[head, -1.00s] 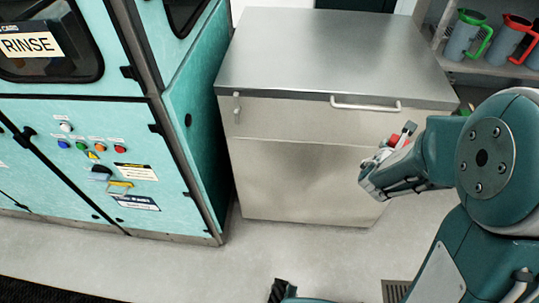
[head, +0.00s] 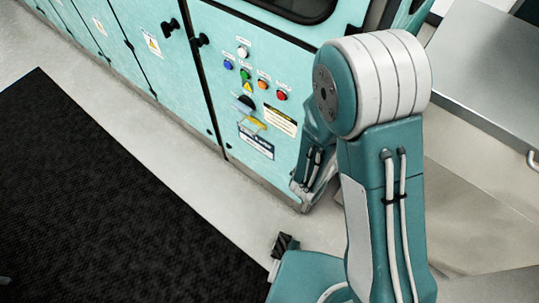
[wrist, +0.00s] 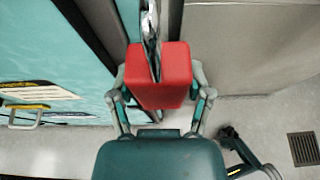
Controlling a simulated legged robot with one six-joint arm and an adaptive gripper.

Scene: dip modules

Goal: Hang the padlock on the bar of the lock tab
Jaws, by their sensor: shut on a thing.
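The red padlock (wrist: 174,88) is between the fingers of my gripper (wrist: 160,85) in the wrist view, its metal shackle pointing away from the palm. My gripper shows partly in the head view (head: 306,188), low in front of the teal machine, with my arm covering part of it; the padlock is hidden there. The lock tab, a yellow piece with a pale bar (head: 252,121), is on the machine's front below a black knob. It also shows at the left of the wrist view (wrist: 27,115). The padlock is apart from it.
The teal machine (head: 150,40) has colored buttons above the tab and labels beside and below it. A steel chest (head: 490,65) stands at the right. A black mat (head: 90,190) covers the floor at left. A floor grate (wrist: 303,149) shows in the wrist view.

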